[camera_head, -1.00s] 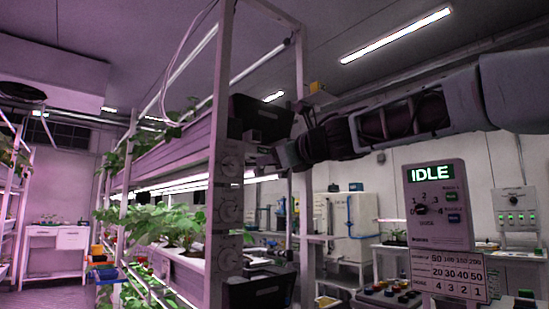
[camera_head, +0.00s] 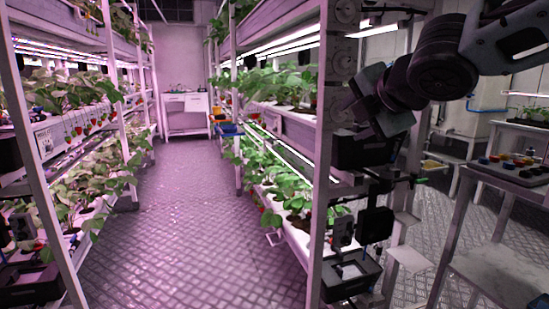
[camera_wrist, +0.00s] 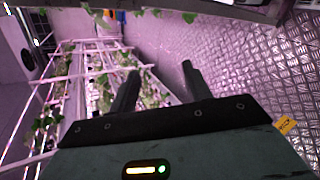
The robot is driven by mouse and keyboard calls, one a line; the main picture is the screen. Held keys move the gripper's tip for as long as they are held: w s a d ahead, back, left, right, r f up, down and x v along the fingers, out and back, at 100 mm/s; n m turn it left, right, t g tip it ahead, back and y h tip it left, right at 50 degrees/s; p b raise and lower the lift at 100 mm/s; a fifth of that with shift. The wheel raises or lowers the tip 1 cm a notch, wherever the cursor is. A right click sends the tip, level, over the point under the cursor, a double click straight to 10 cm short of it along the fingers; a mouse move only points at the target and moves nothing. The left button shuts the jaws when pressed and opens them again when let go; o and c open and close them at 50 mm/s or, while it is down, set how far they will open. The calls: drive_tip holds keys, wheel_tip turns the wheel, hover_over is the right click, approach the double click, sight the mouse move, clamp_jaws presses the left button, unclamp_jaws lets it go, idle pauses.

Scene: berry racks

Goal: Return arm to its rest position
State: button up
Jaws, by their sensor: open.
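My arm (camera_head: 443,68) reaches in from the upper right of the head view, bent, with its dark wrist end in front of the right rack's end post. In the wrist view my gripper (camera_wrist: 160,72) has two dark fingers spread apart with nothing between them. Beyond the fingers are the patterned metal floor and a plant rack, seen tilted. In the head view the fingertips are hard to make out against the dark boxes on the rack end.
Plant racks stand left (camera_head: 32,175) and right (camera_head: 318,190) of a clear aisle (camera_head: 185,220). A white cabinet (camera_head: 186,103) stands at the far end.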

drive_tip(key=s+a+f+m+g+h, duration=0.1)
drive_tip(key=s+f+m+g, duration=0.6)
drive_tip(key=s+f, duration=0.7)
drive_tip(key=s+f+m+g+h, duration=0.1)
drive_tip(key=s+f+m+g, duration=0.4)
drive_tip(key=s+f+m, duration=0.85)
drive_tip(key=s+r+n+p, duration=0.3)
drive_tip(key=r+p, duration=1.4)
drive_tip(key=r, duration=0.3)
drive_tip(key=shift+s+a+p, duration=0.2)
drive_tip(key=shift+p, duration=0.2)
